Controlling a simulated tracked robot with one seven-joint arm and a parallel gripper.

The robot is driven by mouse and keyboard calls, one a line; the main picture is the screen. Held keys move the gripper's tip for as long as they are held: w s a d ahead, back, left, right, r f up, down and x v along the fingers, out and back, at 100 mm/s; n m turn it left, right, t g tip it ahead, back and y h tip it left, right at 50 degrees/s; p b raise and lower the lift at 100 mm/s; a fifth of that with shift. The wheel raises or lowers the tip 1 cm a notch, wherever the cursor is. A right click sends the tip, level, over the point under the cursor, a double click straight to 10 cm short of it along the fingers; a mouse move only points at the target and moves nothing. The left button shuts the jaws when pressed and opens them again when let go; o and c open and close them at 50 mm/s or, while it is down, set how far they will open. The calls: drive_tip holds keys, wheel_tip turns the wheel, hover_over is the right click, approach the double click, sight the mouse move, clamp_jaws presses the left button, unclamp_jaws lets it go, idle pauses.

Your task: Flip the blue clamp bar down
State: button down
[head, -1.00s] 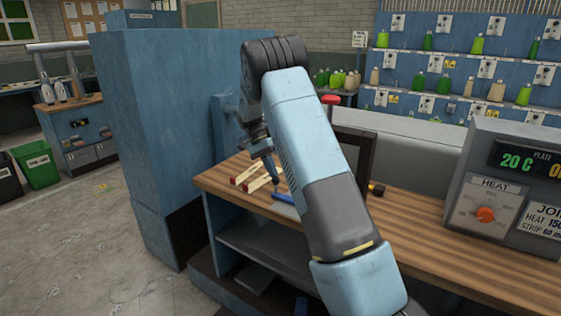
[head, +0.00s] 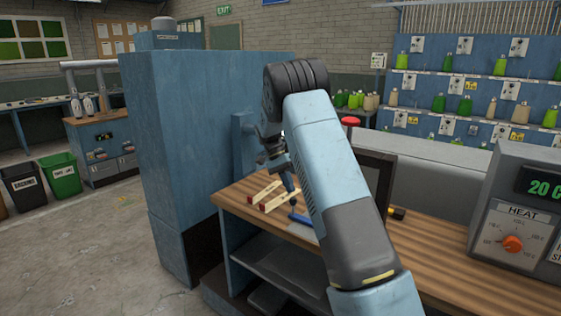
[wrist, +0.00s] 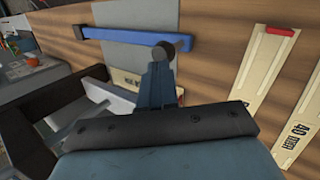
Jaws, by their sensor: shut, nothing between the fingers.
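The blue clamp bar (head: 302,219) lies low over the wooden bench, beside two pale strips with red ends. In the wrist view the bar (wrist: 120,35) runs across the top over a grey plate (wrist: 135,12). My gripper (head: 292,188) points down above the bench near the bar. Its fingers (wrist: 160,60) are shut and empty, right by the bar's near edge in the wrist view. I cannot tell whether they touch the bar.
Pale strips (wrist: 257,80) with red ends lie right of my fingers in the wrist view. A red knob (head: 350,121) stands behind my arm. A heat control box (head: 520,220) is at the right of the bench. A tall blue cabinet (head: 195,140) stands left.

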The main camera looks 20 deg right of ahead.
drive_tip(key=v, duration=1.2)
drive_tip(key=shift+s, duration=0.1)
drive_tip(key=s+r+n+t+y, duration=0.1)
drive_tip(key=s+r+n+t, duration=0.15)
drive_tip(key=s+r, duration=0.65)
drive_tip(key=s+r+n+t+y, duration=0.1)
drive_tip(key=s+r+n+t, duration=0.15)
drive_tip(key=s+r, duration=0.7)
drive_tip(key=s+f+n+t, duration=0.1)
drive_tip(key=s+f+t, duration=0.1)
drive_tip(key=s, duration=0.7)
drive_tip(key=s+a+f+n+t, duration=0.1)
drive_tip(key=s+f, duration=0.3)
drive_tip(key=s, duration=0.6)
drive_tip(key=s+a+f+n+t, duration=0.1)
drive_tip(key=s+f+n+t, duration=0.1)
drive_tip(key=s, duration=0.8)
drive_tip(key=shift+s+f+t+y, duration=0.2)
drive_tip(key=shift+f+t+y, duration=0.2)
drive_tip(key=shift+f+t, duration=0.45)
